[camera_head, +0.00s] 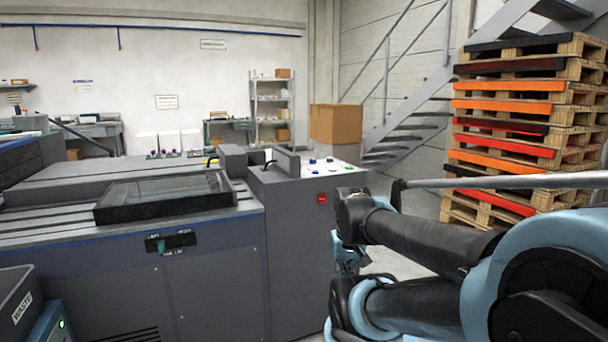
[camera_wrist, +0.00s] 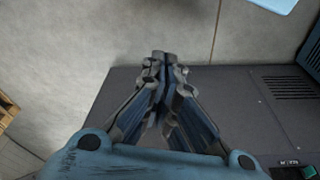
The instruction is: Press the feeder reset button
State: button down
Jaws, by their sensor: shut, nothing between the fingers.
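A dark grey machine (camera_head: 215,260) stands at left and centre in the head view. Its light control panel (camera_head: 325,171) on the top right carries several small buttons, blue, green and white among them. A red control (camera_head: 322,198) sits on the upright face below. I cannot read which is the feeder reset button. My gripper (camera_wrist: 160,58) is shut and empty in the wrist view, its fingertips together near the edge between a dark grey surface (camera_wrist: 240,110) and the pale floor. In the head view it is mostly hidden behind my arm, right of the machine.
A stack of pallets (camera_head: 520,130) stands at right, by a metal staircase (camera_head: 410,85). Some floor shows between the machine and the pallets.

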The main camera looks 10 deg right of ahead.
jog(key=shift+d, duration=0.1)
notch_tip(320, 180, up, 29)
jog(key=n+t, duration=0.7)
jog(key=n, duration=0.2)
send_over(315, 172)
jog(key=w, duration=0.2)
jog(key=shift+s+a+f, duration=0.15)
jog(key=shift+s+a, duration=0.1)
jog(key=shift+a, duration=0.05)
jog(key=shift+f, duration=0.15)
jog(key=shift+f, duration=4.3)
jog(key=shift+f, duration=0.1)
jog(key=shift+s+f, duration=0.15)
jog(key=shift+f, duration=0.1)
